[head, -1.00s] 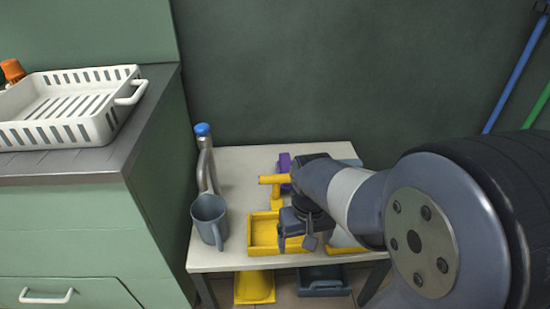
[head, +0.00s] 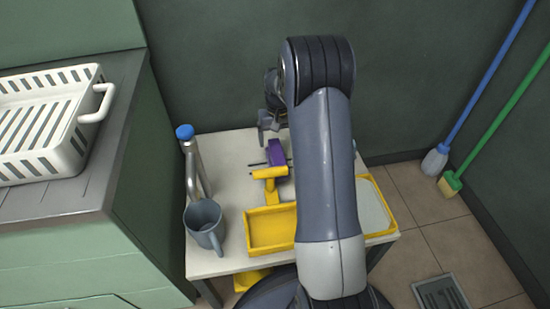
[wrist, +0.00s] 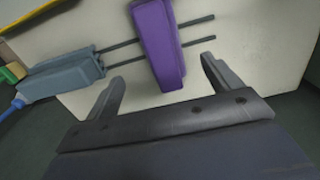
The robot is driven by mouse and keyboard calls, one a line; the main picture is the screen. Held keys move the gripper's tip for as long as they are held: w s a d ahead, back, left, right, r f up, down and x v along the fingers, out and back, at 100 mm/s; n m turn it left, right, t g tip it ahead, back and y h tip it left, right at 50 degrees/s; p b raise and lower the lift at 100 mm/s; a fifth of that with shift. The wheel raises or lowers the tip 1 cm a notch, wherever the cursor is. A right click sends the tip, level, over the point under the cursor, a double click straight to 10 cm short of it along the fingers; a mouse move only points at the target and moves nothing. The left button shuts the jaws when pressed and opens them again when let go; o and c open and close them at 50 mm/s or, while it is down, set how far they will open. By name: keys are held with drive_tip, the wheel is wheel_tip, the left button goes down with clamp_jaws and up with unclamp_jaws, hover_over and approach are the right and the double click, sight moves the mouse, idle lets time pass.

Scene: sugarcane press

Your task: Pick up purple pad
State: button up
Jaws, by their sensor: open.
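The purple pad (head: 277,152) lies on the white table behind the yellow T-shaped piece in the head view. In the wrist view the purple pad (wrist: 158,42) is a long block with two thin dark rods running past it, and a grey-blue block (wrist: 66,80) sits at the rods' left end. My gripper (wrist: 160,72) is open, with one finger on each side of the pad's near end. I cannot tell how high the fingers are above the table. In the head view my arm hides most of the gripper.
A counter with a white basket (head: 50,120) stands at left.

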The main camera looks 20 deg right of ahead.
sight(277, 152)
wheel_tip(277, 152, down, 9)
drive_tip(key=b, duration=0.3)
drive_tip(key=shift+a+f+b, duration=0.15)
drive_tip(key=shift+f+b, duration=0.05)
drive_tip(key=shift+b, duration=0.2)
drive_tip(key=shift+r, duration=0.1)
drive_tip(key=shift+c, duration=0.5)
drive_tip(key=c, duration=1.1)
wheel_tip(277, 152, up, 10)
drive_tip(key=p, duration=0.4)
drive_tip(key=o, duration=0.5)
drive_tip(key=shift+r, duration=0.1)
drive_tip(key=shift+c, duration=1.4)
